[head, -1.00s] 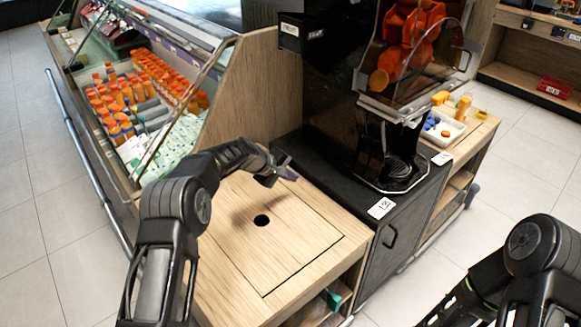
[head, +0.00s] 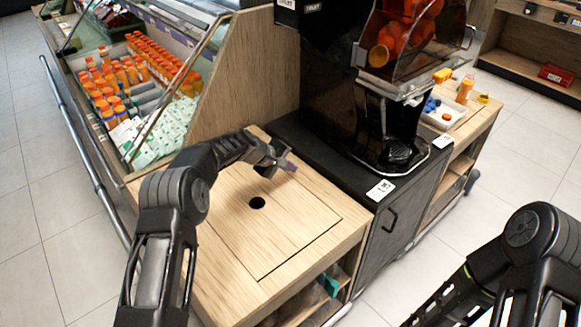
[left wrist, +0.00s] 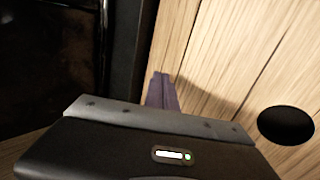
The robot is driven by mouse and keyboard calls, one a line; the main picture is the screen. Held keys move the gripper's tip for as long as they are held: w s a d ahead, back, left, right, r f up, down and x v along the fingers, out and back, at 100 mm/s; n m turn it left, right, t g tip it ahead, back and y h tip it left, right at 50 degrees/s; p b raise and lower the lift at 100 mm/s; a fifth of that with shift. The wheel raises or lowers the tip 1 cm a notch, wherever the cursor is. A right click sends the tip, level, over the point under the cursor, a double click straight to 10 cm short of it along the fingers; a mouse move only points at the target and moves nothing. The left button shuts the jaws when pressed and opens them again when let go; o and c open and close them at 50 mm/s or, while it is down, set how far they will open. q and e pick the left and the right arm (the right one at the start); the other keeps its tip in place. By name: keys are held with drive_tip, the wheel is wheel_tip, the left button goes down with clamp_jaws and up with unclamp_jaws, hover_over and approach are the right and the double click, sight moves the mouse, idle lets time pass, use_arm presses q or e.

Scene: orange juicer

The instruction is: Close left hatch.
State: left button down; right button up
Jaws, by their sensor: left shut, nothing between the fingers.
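A wooden hatch panel (head: 265,230) with a round dark hole (head: 257,203) lies flat in the counter top and looks flush with the wood around it. The hole also shows at the right of the left wrist view (left wrist: 286,125). My left gripper (head: 289,165) is shut and empty, above the counter's back right part, beyond the hole and near the black juicer stand. Its purple fingertips (left wrist: 162,92) show in the left wrist view against the wood; whether they touch it I cannot tell. My right arm is at the lower right, with its gripper out of view.
The black juicer (head: 345,75) stands on a black cabinet (head: 385,225) right of the counter. A glass-fronted display case (head: 170,110) with orange-capped bottles is at the left. A white tray (head: 440,115) sits on a shelf unit beyond the juicer. Tiled floor is clear in front.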

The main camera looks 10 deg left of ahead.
use_arm(q)
drive_tip(key=shift+r, duration=0.5)
wheel_tip(320, 180, up, 13)
use_arm(e)
drive_tip(key=shift+w+d+r, duration=0.25)
drive_tip(key=shift+d+r, duration=0.05)
drive_tip(key=shift+d, duration=0.05)
use_arm(q)
drive_tip(key=shift+f, duration=0.1)
